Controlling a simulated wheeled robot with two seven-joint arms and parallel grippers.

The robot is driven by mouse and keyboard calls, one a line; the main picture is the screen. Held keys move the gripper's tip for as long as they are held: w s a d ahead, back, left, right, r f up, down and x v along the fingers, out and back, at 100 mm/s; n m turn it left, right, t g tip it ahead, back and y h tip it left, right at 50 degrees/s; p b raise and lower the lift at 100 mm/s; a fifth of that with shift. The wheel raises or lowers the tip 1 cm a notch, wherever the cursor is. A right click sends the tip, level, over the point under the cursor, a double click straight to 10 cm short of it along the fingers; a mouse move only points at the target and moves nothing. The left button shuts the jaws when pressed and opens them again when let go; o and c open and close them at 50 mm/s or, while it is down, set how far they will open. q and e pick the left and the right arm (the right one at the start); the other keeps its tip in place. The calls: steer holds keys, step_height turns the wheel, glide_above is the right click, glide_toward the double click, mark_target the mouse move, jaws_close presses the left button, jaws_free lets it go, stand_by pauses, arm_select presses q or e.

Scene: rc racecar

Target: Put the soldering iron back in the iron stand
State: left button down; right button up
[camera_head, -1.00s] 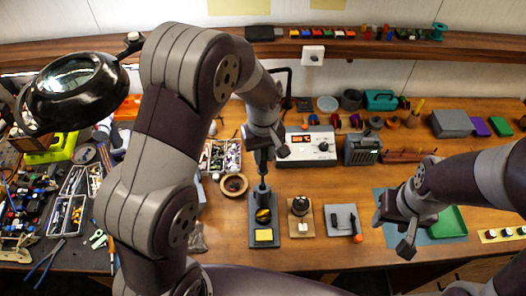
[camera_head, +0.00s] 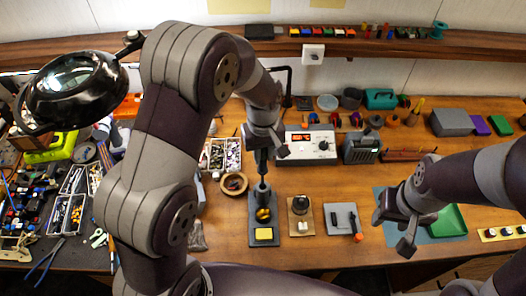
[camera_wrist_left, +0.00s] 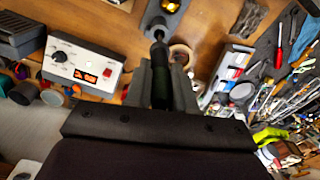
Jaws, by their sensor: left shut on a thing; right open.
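The iron stand (camera_head: 256,238) is a dark grey base with a yellow sponge (camera_head: 264,234) in front and a brass-coloured holder behind it, standing on the wooden bench. My left gripper (camera_head: 263,152) is above and behind the stand, shut on the soldering iron (camera_head: 262,170). The iron is roughly upright, its lower end by the holder; I cannot tell whether it is inside. In the left wrist view the iron's dark handle (camera_wrist_left: 160,88) lies between the fingers, pointing toward the brass-coloured holder (camera_wrist_left: 171,5). My right gripper (camera_head: 393,233) is open and empty by the blue mat.
A soldering station (camera_head: 309,146) stands behind. A roll of tape (camera_head: 234,184) lies left of the stand. A brown pad (camera_head: 301,228) and a grey pad (camera_head: 341,222) with small items lie to its right. A green tray (camera_head: 450,221) is at right. Tools crowd the left bench.

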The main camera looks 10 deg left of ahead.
mark_target(263, 171)
arm_select(q)
steer(key=shift+f, duration=0.2)
steer(key=shift+w+f+b, duration=0.1)
steer(key=shift+f+b, duration=2.65)
steer(key=shift+f, duration=1.5)
steer(key=shift+c, duration=2.4)
jaws_free()
steer(key=shift+r, duration=0.1)
step_height(263, 171, up, 9)
steer(key=p, duration=0.7)
steer(key=shift+p, duration=0.3)
